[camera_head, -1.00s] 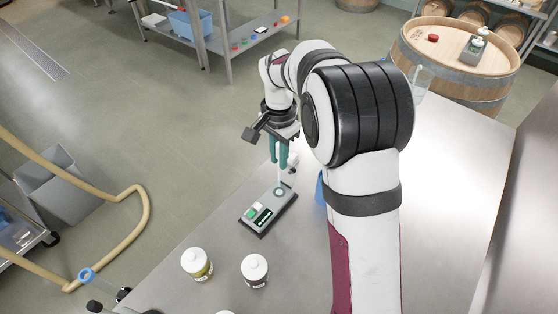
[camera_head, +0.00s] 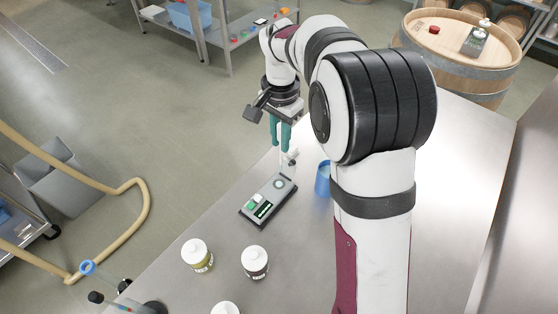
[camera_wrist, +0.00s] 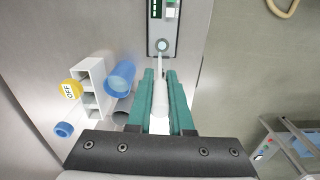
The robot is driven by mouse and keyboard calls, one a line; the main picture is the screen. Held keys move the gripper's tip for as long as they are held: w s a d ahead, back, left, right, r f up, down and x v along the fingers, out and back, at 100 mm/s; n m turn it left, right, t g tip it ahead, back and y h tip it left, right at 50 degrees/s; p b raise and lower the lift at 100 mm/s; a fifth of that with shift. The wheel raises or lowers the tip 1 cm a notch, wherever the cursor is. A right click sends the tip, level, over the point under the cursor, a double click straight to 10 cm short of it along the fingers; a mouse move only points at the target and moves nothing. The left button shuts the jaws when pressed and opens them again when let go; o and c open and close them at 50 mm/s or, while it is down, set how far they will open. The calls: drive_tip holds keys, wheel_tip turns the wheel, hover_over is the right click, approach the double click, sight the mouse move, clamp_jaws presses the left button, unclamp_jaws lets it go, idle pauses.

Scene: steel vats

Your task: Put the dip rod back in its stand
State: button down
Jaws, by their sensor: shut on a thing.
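My gripper (camera_head: 281,148) has teal fingers, shut on the dip rod, a slim white rod (camera_wrist: 160,100) seen between them in the wrist view. The rod's thin end points toward the round pad of a grey meter (camera_head: 268,200), which also shows in the wrist view (camera_wrist: 162,20). I cannot tell whether the tip touches it. A blue cup (camera_head: 323,180) stands right of the gripper in the head view, and at left in the wrist view (camera_wrist: 120,78). A grey tube (camera_wrist: 122,117) is beside it. I cannot tell which holder is the rod's stand.
A white rack (camera_wrist: 93,80) with a yellow-capped item (camera_wrist: 71,90) stands beside the blue cup. White-capped jars (camera_head: 197,255) (camera_head: 255,262) stand on the steel bench nearer the head camera. The bench right of my arm (camera_head: 460,180) is clear.

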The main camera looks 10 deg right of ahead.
drive_tip(key=s+d+r+n, duration=0.5)
drive_tip(key=s+r+n, duration=0.15)
drive_tip(key=r, duration=0.25)
drive_tip(key=w+d+f+m, duration=0.3)
drive_tip(key=d+m, duration=0.3)
drive_tip(key=d, duration=0.4)
drive_tip(key=w+d+f+m, duration=0.3)
drive_tip(key=d+m, duration=0.4)
drive_tip(key=d, duration=0.3)
drive_tip(key=shift+w+d+f, duration=0.2)
drive_tip(key=shift+w+d, duration=0.1)
drive_tip(key=shift+w, duration=0.05)
drive_tip(key=shift+f, duration=1.6)
